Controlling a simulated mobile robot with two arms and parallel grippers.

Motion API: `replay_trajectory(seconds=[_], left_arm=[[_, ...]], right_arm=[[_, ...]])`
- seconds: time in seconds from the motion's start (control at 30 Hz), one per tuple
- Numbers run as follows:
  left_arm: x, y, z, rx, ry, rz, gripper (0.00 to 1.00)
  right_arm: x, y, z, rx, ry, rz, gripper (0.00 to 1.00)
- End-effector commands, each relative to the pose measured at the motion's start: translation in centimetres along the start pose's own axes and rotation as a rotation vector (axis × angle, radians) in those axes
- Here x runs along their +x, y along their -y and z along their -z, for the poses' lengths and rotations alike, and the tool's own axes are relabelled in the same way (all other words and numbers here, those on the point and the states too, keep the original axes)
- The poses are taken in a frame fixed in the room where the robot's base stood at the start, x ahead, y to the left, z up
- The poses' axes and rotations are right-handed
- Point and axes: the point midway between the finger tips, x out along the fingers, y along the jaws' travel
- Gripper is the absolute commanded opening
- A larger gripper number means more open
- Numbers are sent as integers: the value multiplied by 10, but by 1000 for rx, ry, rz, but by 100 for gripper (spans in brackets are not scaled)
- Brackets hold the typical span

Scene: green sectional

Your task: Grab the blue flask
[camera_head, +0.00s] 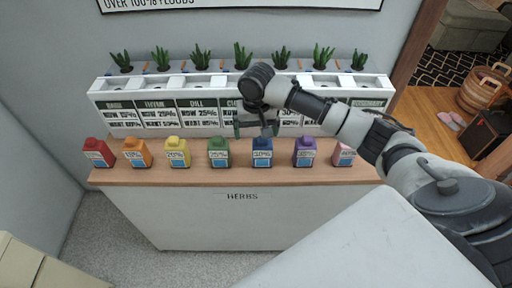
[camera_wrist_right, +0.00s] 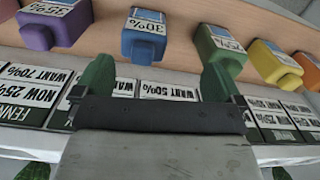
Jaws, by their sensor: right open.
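The blue flask (camera_head: 262,154) stands upright on the wooden counter, in a row of coloured flasks, with a white label on its front. In the right wrist view the blue flask (camera_wrist_right: 143,45) appears upside down, just past the fingertips and roughly between them. My right gripper (camera_head: 256,130) is open and empty, right behind and above the blue flask in the head view; no contact is visible. Its two green-looking fingers also show in the right wrist view (camera_wrist_right: 157,72). My left gripper is not in view.
A green flask (camera_head: 218,153) stands left of the blue one and a purple flask (camera_head: 304,152) right of it, with narrow gaps. Behind the row is a white planter rack (camera_head: 160,88) with price signs and plants. The counter (camera_head: 190,177) is clear in front.

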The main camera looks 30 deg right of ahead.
Motion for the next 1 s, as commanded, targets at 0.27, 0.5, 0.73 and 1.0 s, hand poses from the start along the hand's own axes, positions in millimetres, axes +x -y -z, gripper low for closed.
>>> replay_trajectory(seconds=[0.27,0.5,0.73,1.0], left_arm=[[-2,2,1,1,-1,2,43],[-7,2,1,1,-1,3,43],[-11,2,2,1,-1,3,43],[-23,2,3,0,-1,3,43]], right_arm=[[-18,-18,23,121,11,-16,99],[18,-19,22,122,12,-15,99],[36,-20,21,121,11,-15,99],[75,-24,17,121,11,-16,99]])
